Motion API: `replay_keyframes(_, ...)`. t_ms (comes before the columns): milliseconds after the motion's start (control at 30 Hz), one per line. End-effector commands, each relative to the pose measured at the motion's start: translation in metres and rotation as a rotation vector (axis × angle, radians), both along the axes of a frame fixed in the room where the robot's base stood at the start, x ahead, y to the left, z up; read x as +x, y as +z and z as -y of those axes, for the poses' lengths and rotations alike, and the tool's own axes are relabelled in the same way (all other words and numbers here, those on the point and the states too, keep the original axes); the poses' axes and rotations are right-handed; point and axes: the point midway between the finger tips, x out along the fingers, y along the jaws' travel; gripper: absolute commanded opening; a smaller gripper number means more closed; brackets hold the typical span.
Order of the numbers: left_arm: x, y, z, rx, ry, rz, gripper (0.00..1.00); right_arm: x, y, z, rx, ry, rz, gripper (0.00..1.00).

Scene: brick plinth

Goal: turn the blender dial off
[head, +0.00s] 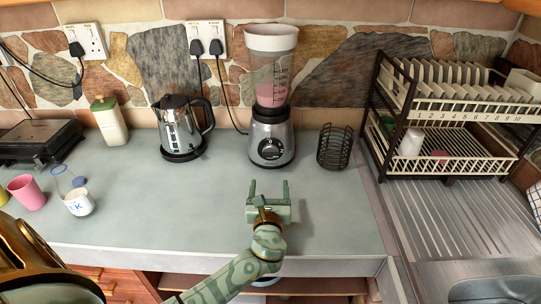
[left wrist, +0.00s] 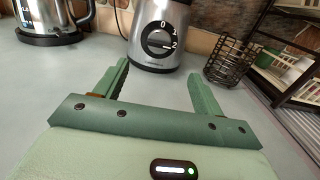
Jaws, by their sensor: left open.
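The blender (head: 270,95) stands upright at the back of the counter, with a silver base, a clear jug holding something pink and a white lid. Its round dark dial (head: 270,149) faces me. In the left wrist view the dial (left wrist: 158,42) has the marks 0, 1 and 2 around it; a light bar on it seems to lie toward the right, but its exact setting is hard to tell. My left gripper (head: 268,188) is open and empty, in front of and apart from the dial. Its fingers (left wrist: 158,72) point toward the blender base. My right gripper is not in view.
A kettle (head: 181,128) stands left of the blender, and a dark wire holder (head: 334,148) stands close on its right. A dish rack (head: 450,108) is at the right. Cups (head: 27,192) are at the left. The counter between gripper and blender is clear.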

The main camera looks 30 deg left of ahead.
Motion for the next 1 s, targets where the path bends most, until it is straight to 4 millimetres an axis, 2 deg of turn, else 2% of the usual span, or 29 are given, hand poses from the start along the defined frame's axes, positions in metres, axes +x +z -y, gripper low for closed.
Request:
replay_keyframes(133, 0.033, -0.001, -0.021, 0.003, 0.003, 0.002, 0.69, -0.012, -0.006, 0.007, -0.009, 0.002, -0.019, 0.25)
replay_keyframes(300, 0.070, -0.001, -0.043, 0.002, 0.002, 0.001, 0.69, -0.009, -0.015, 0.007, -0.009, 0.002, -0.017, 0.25)
replay_keyframes(500, 0.102, -0.002, -0.062, 0.000, 0.002, 0.000, 0.69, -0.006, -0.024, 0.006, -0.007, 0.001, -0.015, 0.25)
replay_keyframes(700, 0.114, -0.001, -0.071, -0.001, 0.002, -0.001, 0.69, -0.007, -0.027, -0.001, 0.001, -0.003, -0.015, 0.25)
replay_keyframes(967, 0.115, 0.000, -0.071, -0.001, 0.001, 0.001, 0.69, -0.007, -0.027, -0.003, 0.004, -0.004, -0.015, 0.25)
replay_keyframes(1000, 0.115, 0.000, -0.071, -0.001, 0.001, 0.001, 0.61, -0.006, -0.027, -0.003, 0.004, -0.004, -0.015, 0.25)
